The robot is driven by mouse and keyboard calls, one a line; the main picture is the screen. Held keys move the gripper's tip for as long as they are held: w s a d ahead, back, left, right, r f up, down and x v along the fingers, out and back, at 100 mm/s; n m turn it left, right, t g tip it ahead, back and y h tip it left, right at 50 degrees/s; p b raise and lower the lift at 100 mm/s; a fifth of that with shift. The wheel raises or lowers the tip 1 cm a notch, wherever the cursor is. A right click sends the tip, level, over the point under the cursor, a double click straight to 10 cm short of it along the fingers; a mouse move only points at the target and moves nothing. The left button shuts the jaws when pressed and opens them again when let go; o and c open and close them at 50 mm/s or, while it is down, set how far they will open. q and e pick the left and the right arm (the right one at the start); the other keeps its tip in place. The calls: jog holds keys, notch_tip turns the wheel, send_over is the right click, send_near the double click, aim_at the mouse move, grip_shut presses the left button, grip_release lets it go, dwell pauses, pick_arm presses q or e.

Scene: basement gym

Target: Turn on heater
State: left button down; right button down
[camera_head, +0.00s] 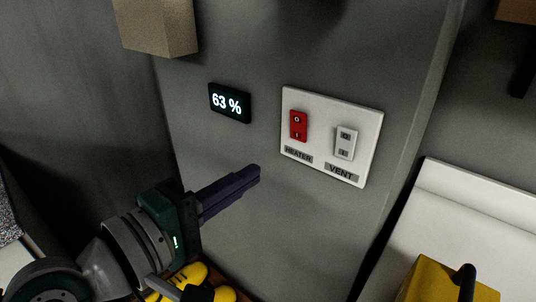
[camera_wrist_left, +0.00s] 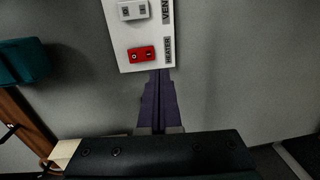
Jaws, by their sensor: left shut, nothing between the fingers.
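The red heater switch (camera_head: 298,126) sits on the left of a white switch plate (camera_head: 318,108) on the grey wall, with a HEATER label (camera_head: 298,155) below it. A white vent switch (camera_head: 345,143) sits to its right, above a VENT label. My left gripper (camera_head: 256,174) is shut and empty, its purple fingers pointing toward the plate from the lower left. In the left wrist view the fingertips (camera_wrist_left: 160,74) appear close to the heater end of the plate, and the red switch (camera_wrist_left: 141,54) shows just beyond them. Contact cannot be told. My right gripper is not in view.
A dark display reading 63 % (camera_head: 230,103) is on the wall left of the plate. A beige box (camera_head: 157,27) is at upper left. A white surface (camera_head: 480,220) and a yellow object (camera_head: 440,284) are at lower right. Bare wall lies below the plate.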

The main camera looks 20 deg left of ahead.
pick_arm(q)
jog(key=v, duration=0.2)
jog(key=f+v, duration=0.1)
jog(key=v, duration=0.1)
jog(key=shift+s+a+b, duration=0.15)
jog(key=shift+s+b, duration=0.15)
jog(key=shift+s, duration=0.15)
jog(key=s+d+f+m+g+h, duration=0.1)
jog(key=s+d+f+m+g, duration=0.1)
jog(key=s+d+m+g, duration=0.65)
jog(key=s+a+f+m+g+y+p, duration=0.15)
jog(key=s+a+m+g+y, duration=0.4)
jog(key=a, duration=0.55)
notch_tip(320, 180, up, 38)
jog(key=s+m+t+y+p, duration=0.1)
jog(key=s+m+p, duration=0.1)
jog(key=p, duration=3.6)
jog(key=shift+s+r+t, duration=0.2)
jog(key=shift+t, duration=0.1)
jog(key=shift+a, duration=0.1)
